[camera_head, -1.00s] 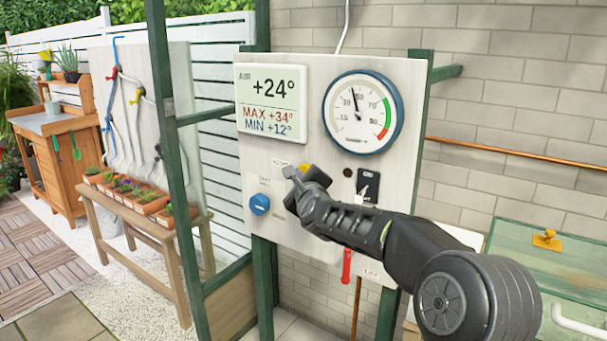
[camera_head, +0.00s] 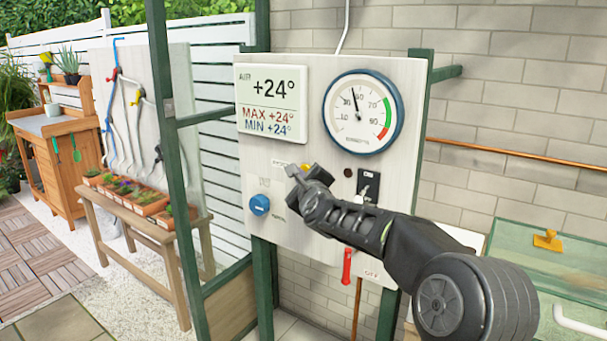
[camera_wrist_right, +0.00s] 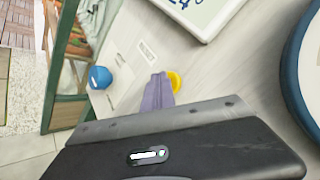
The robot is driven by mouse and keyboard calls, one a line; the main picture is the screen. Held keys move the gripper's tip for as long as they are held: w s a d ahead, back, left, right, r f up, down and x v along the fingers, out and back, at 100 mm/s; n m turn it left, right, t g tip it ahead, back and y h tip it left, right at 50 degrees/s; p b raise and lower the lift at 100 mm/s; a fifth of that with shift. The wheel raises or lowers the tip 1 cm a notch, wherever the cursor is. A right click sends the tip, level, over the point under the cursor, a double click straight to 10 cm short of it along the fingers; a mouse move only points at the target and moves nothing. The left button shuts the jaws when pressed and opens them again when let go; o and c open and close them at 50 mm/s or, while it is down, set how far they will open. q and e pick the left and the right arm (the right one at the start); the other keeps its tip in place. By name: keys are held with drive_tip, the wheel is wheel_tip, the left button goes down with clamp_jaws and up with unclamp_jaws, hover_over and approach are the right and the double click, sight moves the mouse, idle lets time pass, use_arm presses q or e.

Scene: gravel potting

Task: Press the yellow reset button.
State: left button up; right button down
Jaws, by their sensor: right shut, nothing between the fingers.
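The yellow button (camera_head: 305,167) is on the pale panel (camera_head: 410,90), below the display (camera_head: 272,103), and mostly hidden behind my right gripper. My right gripper (camera_head: 291,172) is shut and empty, with its fingertips at the button. In the right wrist view, the shut fingers (camera_wrist_right: 157,92) overlap the left side of the yellow button (camera_wrist_right: 176,80); I cannot tell whether they touch it. The display reads AIR +24°, MAX +24° and MIN +24°. My left gripper is not in view.
A blue knob (camera_head: 260,204) is lower left on the panel, a round gauge (camera_head: 362,112) upper right. A black switch (camera_head: 368,186) and a red lever (camera_head: 347,266) are near my right arm. A green post (camera_head: 178,150) stands left.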

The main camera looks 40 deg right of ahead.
drive_tip(key=shift+d, duration=0.2)
drive_tip(key=shift+a, duration=0.2)
drive_tip(key=shift+s+a, duration=0.25)
drive_tip(key=shift+a, duration=0.55)
drive_tip(key=shift+a, duration=0.1)
drive_tip(key=a, duration=0.2)
drive_tip(key=s+a+p, duration=0.1)
drive_tip(key=a, duration=0.1)
drive_tip(key=shift+s+a, duration=0.2)
drive_tip(key=shift+a, duration=0.15)
drive_tip(key=shift+n, duration=0.3)
idle(0.6)
